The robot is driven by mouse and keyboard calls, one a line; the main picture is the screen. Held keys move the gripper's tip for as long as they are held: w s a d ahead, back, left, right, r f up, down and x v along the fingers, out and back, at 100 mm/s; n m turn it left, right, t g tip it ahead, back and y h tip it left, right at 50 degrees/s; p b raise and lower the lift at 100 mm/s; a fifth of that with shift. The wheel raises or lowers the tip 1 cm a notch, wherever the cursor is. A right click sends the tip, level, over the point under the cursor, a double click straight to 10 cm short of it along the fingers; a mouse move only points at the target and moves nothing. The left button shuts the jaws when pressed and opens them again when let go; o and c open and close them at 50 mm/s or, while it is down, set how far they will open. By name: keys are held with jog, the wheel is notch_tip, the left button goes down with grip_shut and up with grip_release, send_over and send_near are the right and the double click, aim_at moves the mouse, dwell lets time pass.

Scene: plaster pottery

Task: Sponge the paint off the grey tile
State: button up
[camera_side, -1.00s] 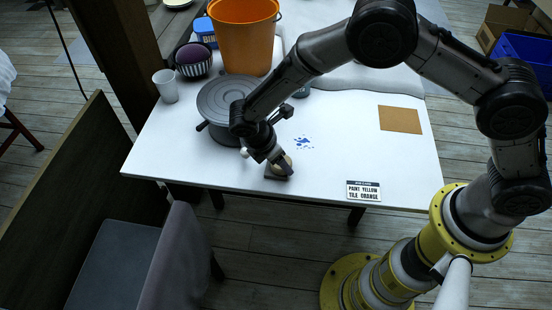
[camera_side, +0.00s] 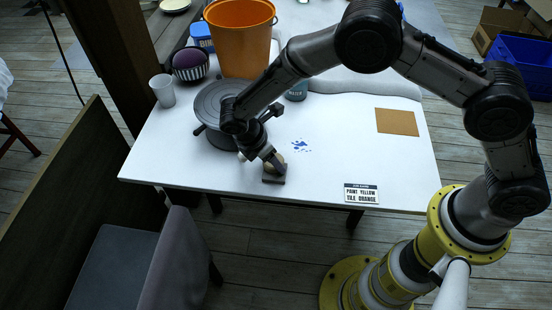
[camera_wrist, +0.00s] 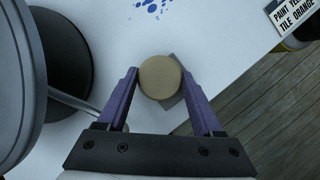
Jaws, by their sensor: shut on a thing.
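My gripper (camera_side: 275,166) is near the front edge of the white table. In the wrist view its two purple fingers (camera_wrist: 159,82) are closed on a round tan sponge (camera_wrist: 160,77). The sponge also shows in the side view (camera_side: 270,167), partly behind the fingers. The grey tile (camera_side: 273,180) lies flat on the table directly below the sponge. In the wrist view a grey corner of the tile (camera_wrist: 177,101) shows beside the sponge. The sponge appears to be on or just above the tile; I cannot tell which. Any paint beneath the sponge is hidden.
Blue paint spots (camera_side: 301,146) lie on the table right of the tile. A grey turntable (camera_side: 213,105) stands close on the left. A card reading "PAINT YELLOW, TILE ORANGE" (camera_side: 361,194) is at the front right. A brown board (camera_side: 397,122), orange bucket (camera_side: 240,40) and white cup (camera_side: 163,88) are farther off.

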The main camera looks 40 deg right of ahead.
aim_at(276, 177)
jog(key=shift+s+a, duration=0.2)
jog(key=shift+a, duration=0.75)
jog(key=shift+s+a, duration=0.15)
jog(key=shift+s, duration=0.65)
jog(key=shift+s+d, duration=0.6)
jog(key=shift+w+d, duration=0.2)
jog(key=shift+d, duration=0.55)
jog(key=shift+w+d+f, duration=0.1)
jog(key=shift+w+d, duration=0.05)
jog(key=shift+w, duration=0.75)
jog(key=shift+w+a, duration=0.55)
jog(key=shift+a, duration=0.15)
